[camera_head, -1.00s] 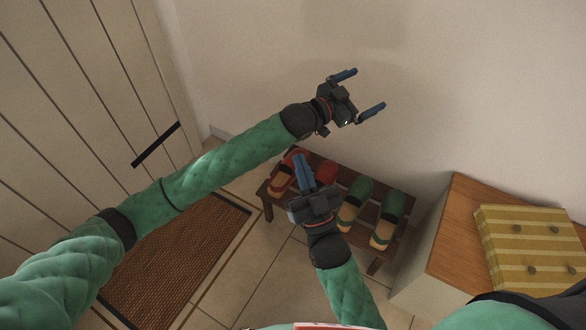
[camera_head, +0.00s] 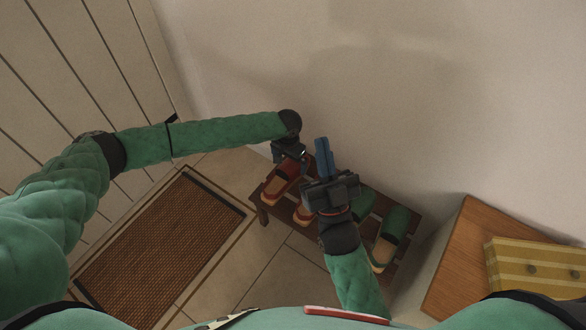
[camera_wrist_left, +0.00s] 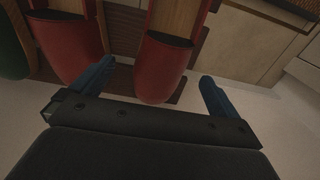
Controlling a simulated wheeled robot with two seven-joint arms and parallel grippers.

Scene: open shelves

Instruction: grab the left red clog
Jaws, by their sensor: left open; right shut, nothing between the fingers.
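The left red clog (camera_head: 281,180) lies on the low dark rack at its left end, toe towards the wall. My left gripper (camera_head: 290,157) is over its toe end, pointing down. In the left wrist view the open left gripper (camera_wrist_left: 157,86) has a finger on each side of this clog's red toe (camera_wrist_left: 164,68); I cannot tell if they touch it. The other red clog (camera_wrist_left: 70,45) is to its left there; in the head view it (camera_head: 303,211) is partly hidden by my right gripper (camera_head: 323,147), which is shut and empty above the rack.
Green clogs (camera_head: 395,222) stand on the right of the slatted rack (camera_head: 408,243). A wooden cabinet (camera_head: 455,255) with a yellow striped box (camera_head: 540,268) is at the right. A brown doormat (camera_head: 160,250) lies left on the tiles. The wall is close behind the rack.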

